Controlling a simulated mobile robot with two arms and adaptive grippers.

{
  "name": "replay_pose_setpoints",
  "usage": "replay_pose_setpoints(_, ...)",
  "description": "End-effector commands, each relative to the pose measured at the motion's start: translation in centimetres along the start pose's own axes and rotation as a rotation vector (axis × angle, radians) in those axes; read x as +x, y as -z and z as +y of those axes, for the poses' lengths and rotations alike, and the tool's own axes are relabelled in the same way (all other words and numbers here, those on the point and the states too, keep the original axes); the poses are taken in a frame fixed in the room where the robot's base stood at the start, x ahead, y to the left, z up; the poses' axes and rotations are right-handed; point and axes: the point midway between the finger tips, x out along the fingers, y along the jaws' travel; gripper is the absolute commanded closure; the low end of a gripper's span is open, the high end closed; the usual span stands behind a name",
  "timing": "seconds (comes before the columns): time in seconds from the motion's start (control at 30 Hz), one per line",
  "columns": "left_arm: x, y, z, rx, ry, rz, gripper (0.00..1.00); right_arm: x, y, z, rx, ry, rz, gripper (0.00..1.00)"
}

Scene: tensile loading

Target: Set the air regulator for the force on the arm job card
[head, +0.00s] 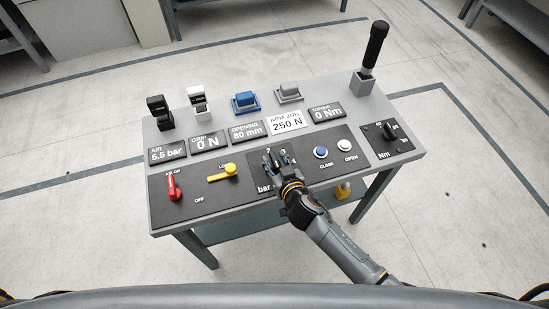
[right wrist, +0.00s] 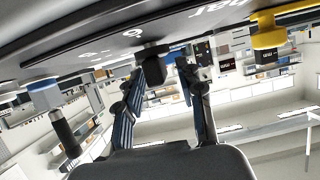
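The arm job card (head: 285,122) on the bench reads 250 N. The air display (head: 167,154) reads 5.5 bar and the grip display (head: 208,142) reads 0 N. The regulator's black knob (right wrist: 155,68) shows in the right wrist view, on the panel with the "bar" marking. My right gripper (head: 275,158) is over this knob in the head view and hides most of it. In the right wrist view my right gripper (right wrist: 168,78) has its fingers apart, one to each side of the knob, with a gap at the right finger. Contact at the left finger is unclear. My left gripper is not in view.
A red air lever (head: 173,188) and a yellow lever (head: 222,173) lie left of the regulator. Blue (head: 320,152) and white (head: 344,145) buttons and a torque dial (head: 388,132) lie right. A black-handled tool (head: 374,45) stands at the back right.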

Motion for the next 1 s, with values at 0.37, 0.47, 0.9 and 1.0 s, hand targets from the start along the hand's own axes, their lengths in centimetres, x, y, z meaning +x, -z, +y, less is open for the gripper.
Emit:
replay_pose_setpoints(0.37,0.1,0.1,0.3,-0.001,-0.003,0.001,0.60,1.2,0.0,0.0,0.000,0.000,0.000,0.62)
replay_pose_setpoints(0.47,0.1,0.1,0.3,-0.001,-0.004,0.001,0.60,1.1,0.0,0.0,0.000,0.000,0.000,0.66)
replay_pose_setpoints(0.9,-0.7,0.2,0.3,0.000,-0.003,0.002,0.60,1.1,0.2,0.1,-0.016,0.029,-0.003,1.00)
replay_pose_setpoints(1.0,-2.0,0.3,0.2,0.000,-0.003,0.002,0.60,1.0,0.4,0.1,-0.045,0.095,-0.005,1.00)
